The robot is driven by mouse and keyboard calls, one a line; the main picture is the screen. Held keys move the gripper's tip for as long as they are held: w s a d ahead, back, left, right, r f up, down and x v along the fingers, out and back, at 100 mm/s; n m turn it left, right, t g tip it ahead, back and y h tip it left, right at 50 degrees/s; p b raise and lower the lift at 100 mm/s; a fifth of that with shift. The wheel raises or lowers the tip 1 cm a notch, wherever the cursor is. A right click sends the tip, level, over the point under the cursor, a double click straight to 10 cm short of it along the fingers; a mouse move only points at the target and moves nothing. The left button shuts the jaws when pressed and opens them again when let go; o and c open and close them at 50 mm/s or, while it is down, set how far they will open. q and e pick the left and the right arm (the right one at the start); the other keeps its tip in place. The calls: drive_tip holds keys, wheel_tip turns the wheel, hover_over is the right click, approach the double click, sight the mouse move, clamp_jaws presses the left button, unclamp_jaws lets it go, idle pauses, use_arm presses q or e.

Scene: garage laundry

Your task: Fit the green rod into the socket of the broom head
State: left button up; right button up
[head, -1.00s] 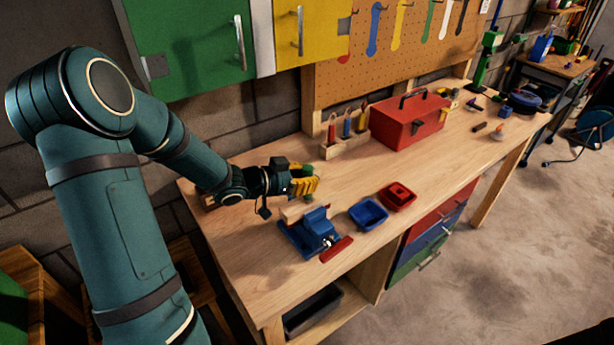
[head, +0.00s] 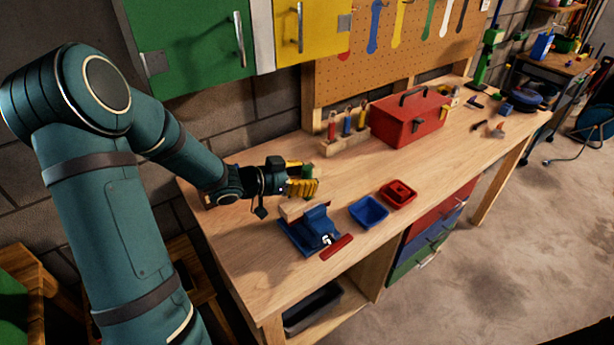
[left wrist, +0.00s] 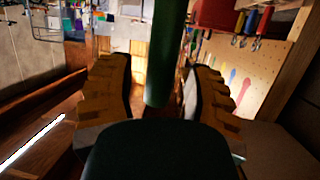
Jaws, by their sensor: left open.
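My left gripper (head: 303,178) is open above the workbench, its yellow fingers apart. The green rod (left wrist: 163,50) stands between the two fingers in the left wrist view, with a gap visible on each side. In the head view only a short green piece of the rod (head: 307,171) shows between the fingers. A pale wooden block (head: 291,210), which looks like the broom head, sits at the blue vise (head: 312,230) just below the gripper. The fingers hide the rod's lower end, so I cannot tell whether it is in the socket. My right gripper is not in view.
A blue bin (head: 368,211) and a red bin (head: 398,193) stand right of the vise. The vise's red bar (head: 336,247) points to the front edge. A red toolbox (head: 410,118) and a wooden tool holder (head: 345,143) stand behind. The bench's front left is clear.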

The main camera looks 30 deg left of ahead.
use_arm(q)
drive_tip(key=v, duration=1.1)
idle(0.4)
